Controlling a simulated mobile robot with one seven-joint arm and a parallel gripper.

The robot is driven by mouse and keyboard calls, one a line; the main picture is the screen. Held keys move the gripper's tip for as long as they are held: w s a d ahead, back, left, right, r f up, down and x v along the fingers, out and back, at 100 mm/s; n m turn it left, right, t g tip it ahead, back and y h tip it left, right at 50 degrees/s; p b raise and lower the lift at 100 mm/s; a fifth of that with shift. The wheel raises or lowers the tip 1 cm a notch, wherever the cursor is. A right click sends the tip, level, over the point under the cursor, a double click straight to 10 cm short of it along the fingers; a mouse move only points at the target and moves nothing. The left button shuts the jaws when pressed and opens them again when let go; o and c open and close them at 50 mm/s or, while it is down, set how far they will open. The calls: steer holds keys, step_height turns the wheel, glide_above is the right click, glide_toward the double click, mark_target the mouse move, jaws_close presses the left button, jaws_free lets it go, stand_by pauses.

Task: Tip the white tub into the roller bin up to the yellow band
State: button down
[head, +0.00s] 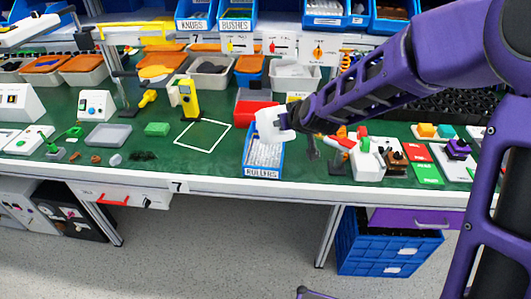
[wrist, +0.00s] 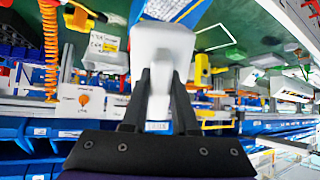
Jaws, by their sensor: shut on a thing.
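The white tub (head: 267,124) is held above the far end of the blue roller bin (head: 250,171), whose front label reads "ROLLERS". Many small pale pieces show inside the bin. My gripper (head: 286,122) is shut on the tub from its right side. In the wrist view the tub (wrist: 162,42) sits between my two dark fingers (wrist: 160,82), and its blank outer wall faces the camera. The blue bin (wrist: 176,8) shows partly behind it. The tub's contents and the yellow band cannot be made out. The tub looks tilted in the head view, but how far is unclear.
A white square outline (head: 203,135) marks bare green mat left of the bin. A yellow device (head: 189,98) stands behind it. A red bin (head: 256,110) lies just behind the tub. A white box-shaped fixture (head: 368,160) stands to the right of the bin.

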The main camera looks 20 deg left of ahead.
mark_target(282, 107)
steer(key=shift+w+a+r, duration=0.1)
steer(key=shift+w+r, duration=0.05)
steer(key=shift+r, duration=0.35)
steer(key=shift+g, duration=0.3)
steer(key=shift+w+a+r+g+h, duration=0.2)
steer(key=shift+r+g+h, duration=0.1)
steer(key=shift+r+h, duration=0.25)
steer(key=shift+w+a, duration=0.1)
stand_by(0.7)
steer(key=shift+w+a+r, duration=0.1)
steer(key=shift+a+r, duration=0.05)
steer(key=shift+r, duration=0.15)
steer(key=shift+w+r+g+h+b, duration=0.15)
steer(key=shift+r+g+h+b, duration=0.1)
steer(key=shift+r+g+b, duration=0.15)
stand_by(0.8)
